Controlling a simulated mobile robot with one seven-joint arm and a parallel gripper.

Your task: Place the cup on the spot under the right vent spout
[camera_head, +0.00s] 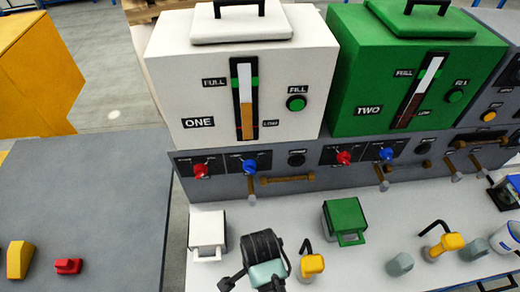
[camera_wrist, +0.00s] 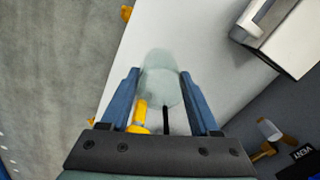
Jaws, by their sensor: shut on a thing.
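In the wrist view, my gripper (camera_wrist: 160,73) is shut on a pale grey-green, partly see-through cup (camera_wrist: 160,85) between its blue fingers. In the head view, my dark wrist is low in the middle, over the white counter; the fingers and held cup cannot be made out. Brass spouts hang from the grey panel, one below the white machine (camera_head: 250,187) and one below the green machine (camera_head: 383,178). Their labels are too small to read in the head view. A vent label (camera_wrist: 302,153) shows at lower right in the wrist view. No marked spot can be made out.
A white box (camera_head: 207,232) and a green box (camera_head: 345,220) stand on the counter (camera_head: 275,212). Yellow pieces with black bent handles stand at front middle (camera_head: 312,264) and right (camera_head: 445,243). Grey-green lumps (camera_head: 400,264) (camera_head: 473,250) lie nearby.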

